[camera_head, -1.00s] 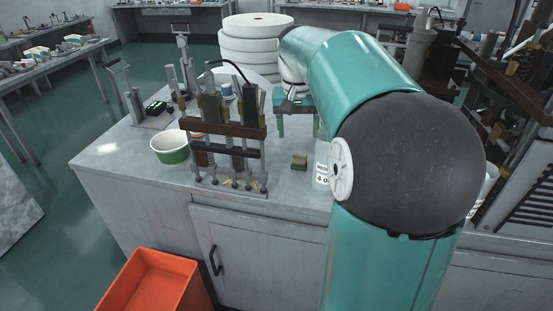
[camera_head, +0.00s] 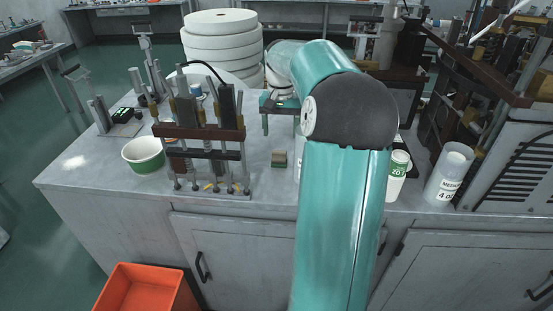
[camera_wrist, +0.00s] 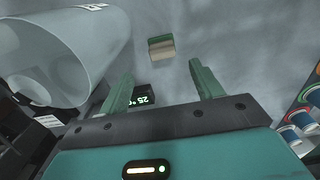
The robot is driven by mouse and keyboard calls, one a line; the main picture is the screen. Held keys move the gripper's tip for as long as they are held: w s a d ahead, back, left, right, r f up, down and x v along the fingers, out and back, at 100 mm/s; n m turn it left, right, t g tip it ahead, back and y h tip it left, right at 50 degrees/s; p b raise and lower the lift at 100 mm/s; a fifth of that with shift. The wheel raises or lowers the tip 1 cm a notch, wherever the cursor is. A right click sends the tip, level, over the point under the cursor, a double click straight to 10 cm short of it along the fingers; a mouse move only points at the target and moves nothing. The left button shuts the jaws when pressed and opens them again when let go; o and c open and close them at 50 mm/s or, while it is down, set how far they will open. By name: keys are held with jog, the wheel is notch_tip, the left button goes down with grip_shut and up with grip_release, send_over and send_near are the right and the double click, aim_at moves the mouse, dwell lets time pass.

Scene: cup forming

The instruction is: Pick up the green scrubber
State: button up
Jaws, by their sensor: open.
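The green scrubber is a small block (camera_head: 279,158), tan on one part and green on the other, lying on the grey bench. In the wrist view it shows (camera_wrist: 161,48) beyond my fingertips, roughly centred between them. My gripper (camera_head: 281,132) shows in the head view as a teal body with two fingers apart, behind the scrubber in the picture. In the wrist view my gripper (camera_wrist: 161,72) is open, with nothing between its green fingers. No contact with the scrubber shows.
A multi-post fixture (camera_head: 200,140) and a green-white tub (camera_head: 143,155) stand left of the scrubber. White stacked discs (camera_head: 220,50) are behind. A large pale cylinder (camera_wrist: 75,45) is close to my left finger in the wrist view. An orange bin (camera_head: 147,290) is below.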

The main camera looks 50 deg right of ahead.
aim_at(279, 152)
jog(key=f, duration=0.9)
jog(key=shift+w+f, duration=0.2)
jog(key=c, duration=1)
notch_tip(279, 152, up, 10)
jog(key=shift+r, duration=0.1)
jog(key=shift+c, duration=0.3)
jog(key=o, duration=0.4)
jog(key=c, duration=0.3)
jog(key=shift+r, duration=0.1)
